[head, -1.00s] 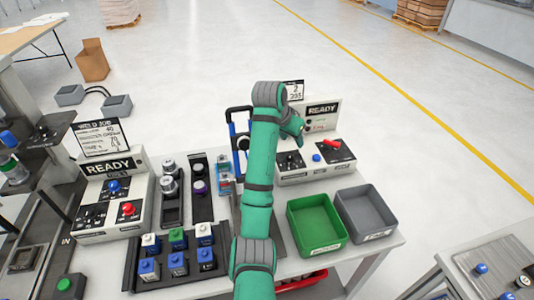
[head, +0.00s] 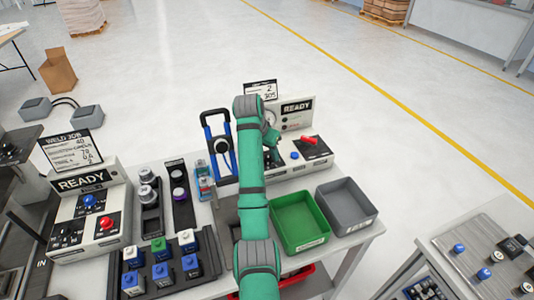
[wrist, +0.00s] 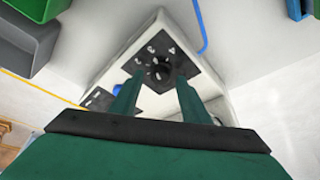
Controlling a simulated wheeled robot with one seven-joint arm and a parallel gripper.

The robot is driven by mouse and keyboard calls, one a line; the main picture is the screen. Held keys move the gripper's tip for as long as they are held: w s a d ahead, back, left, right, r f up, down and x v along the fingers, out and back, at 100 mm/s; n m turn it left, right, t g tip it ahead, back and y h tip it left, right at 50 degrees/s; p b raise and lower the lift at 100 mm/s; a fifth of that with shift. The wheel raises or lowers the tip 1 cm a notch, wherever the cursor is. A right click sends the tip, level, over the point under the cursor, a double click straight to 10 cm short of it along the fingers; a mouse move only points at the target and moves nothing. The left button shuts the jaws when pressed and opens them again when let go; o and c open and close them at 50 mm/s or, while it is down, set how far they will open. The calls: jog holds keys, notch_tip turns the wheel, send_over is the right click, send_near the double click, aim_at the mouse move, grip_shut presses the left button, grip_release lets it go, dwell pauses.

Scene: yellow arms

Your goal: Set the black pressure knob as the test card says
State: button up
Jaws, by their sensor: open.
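The black pressure knob (wrist: 158,72) sits on a dark dial plate with white marks, on the pale test box, in the wrist view. My gripper (wrist: 158,95) is open, its two green fingers apart and pointing at the knob, one toward each side; I cannot tell whether they touch it. In the head view my gripper (head: 274,157) is low over the left part of the test box (head: 318,162), and my arm hides the knob. The test card (head: 261,90) stands behind the box; a large 2 is legible, the smaller print is not clear.
Green (head: 300,245) and grey (head: 347,228) bins are in front.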

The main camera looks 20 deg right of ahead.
jog(key=shift+w+d+f, duration=0.1)
jog(key=shift+f, duration=0.25)
jog(key=shift+c, duration=0.3)
jog(key=c, duration=1)
jog(key=n+t+y, duration=0.1)
jog(key=n, duration=0.3)
jog(key=shift+d, duration=0.15)
jog(key=n+y, duration=0.1)
jog(key=n, duration=0.3)
jog(key=shift+r+t+y, duration=0.1)
jog(key=shift+t+y, duration=0.3)
jog(key=shift+d+n, duration=0.1)
jog(key=shift+n, duration=0.4)
